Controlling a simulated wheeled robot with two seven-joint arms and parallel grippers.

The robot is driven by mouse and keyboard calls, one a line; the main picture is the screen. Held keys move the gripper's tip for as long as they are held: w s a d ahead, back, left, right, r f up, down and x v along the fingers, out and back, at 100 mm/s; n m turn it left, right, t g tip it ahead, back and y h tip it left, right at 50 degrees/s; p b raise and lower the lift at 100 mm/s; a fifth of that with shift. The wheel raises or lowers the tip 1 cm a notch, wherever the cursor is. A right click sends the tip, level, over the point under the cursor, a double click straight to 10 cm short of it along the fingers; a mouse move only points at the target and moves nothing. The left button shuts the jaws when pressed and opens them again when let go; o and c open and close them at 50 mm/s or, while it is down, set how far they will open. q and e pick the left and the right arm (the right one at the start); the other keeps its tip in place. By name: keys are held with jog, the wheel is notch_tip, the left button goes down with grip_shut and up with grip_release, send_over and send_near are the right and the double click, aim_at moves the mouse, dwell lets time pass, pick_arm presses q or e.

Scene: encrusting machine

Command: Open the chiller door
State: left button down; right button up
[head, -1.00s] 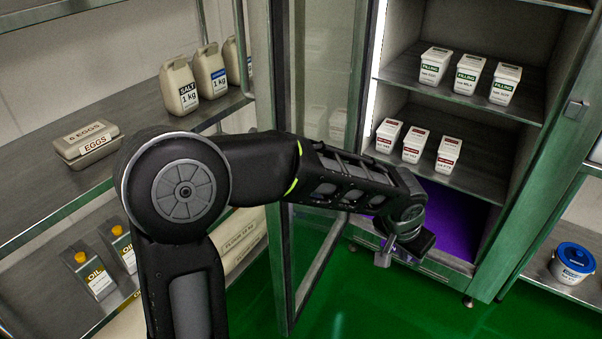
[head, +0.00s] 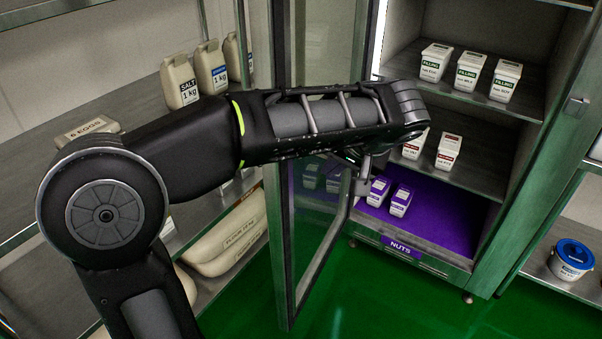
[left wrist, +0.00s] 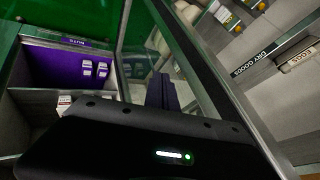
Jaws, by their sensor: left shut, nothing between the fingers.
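The chiller door (head: 325,45) is a glass panel in a metal frame. It stands swung wide open to the left of the chiller (head: 545,150), and the shelves inside are exposed. My left arm crosses in front of the glass. My left gripper (head: 362,185) is shut and empty, pointing down beside the door's inner side, in front of the lower compartment. In the left wrist view the dark fingers (left wrist: 160,90) are together beside the door glass (left wrist: 140,45); I cannot tell whether they touch it. My right gripper is not in view.
The chiller holds filling tubs (head: 467,74), red-labelled tubs (head: 448,151) and purple nuts boxes (head: 400,200). A blue-lidded tub (head: 572,258) sits at right. The green floor before the chiller is clear.

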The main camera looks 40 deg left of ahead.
pick_arm(q)
jog(key=w+a+f+p, duration=0.2)
jog(key=a+f, duration=0.5)
jog(key=a, duration=0.1)
jog(key=shift+a, duration=0.3)
jog(key=shift+f, duration=0.1)
